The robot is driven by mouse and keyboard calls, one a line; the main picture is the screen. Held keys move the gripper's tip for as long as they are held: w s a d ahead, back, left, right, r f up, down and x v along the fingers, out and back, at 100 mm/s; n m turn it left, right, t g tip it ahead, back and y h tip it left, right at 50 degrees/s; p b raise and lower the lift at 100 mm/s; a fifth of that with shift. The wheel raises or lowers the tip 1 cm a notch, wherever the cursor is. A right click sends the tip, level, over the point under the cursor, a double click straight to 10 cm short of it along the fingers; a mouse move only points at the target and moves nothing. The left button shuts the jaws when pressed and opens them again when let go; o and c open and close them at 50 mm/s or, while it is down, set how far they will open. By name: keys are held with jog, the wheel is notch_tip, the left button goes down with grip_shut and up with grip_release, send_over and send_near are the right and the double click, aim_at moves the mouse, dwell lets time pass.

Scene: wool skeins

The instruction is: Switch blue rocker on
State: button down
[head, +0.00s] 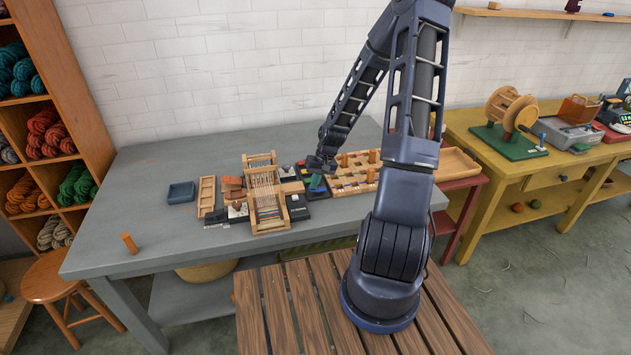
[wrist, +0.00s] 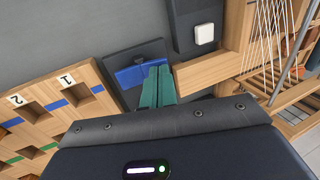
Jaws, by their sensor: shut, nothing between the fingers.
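The blue rocker (wrist: 131,76) sits on a dark plate (wrist: 119,55) in the wrist view, with a small dark knob or mark at its upper edge. My gripper (wrist: 160,70) has teal fingers, shut together with nothing between them. The fingertips overlap the right part of the rocker and hide some of it; I cannot tell whether they touch it. I cannot tell which way the rocker is tipped. In the head view my gripper (head: 317,181) is over the dark units between the loom and the numbered board, and the rocker is hard to make out.
A wooden board (wrist: 45,112) with numbered holes and blue and green marks lies left of the rocker. A white button (wrist: 204,34) on a dark unit is at upper right. A wooden loom (head: 265,200) with strung threads stands close by. The grey table (head: 130,195) is largely clear at left.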

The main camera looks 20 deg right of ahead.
aim_at(318, 189)
jog(key=shift+a+f, duration=0.15)
jog(key=shift+f, duration=0.1)
dwell(0.5)
jog(key=shift+d+r, duration=0.2)
jog(key=shift+d, duration=0.6)
jog(key=shift+r, duration=0.1)
notch_tip(318, 189, up, 14)
dwell(0.6)
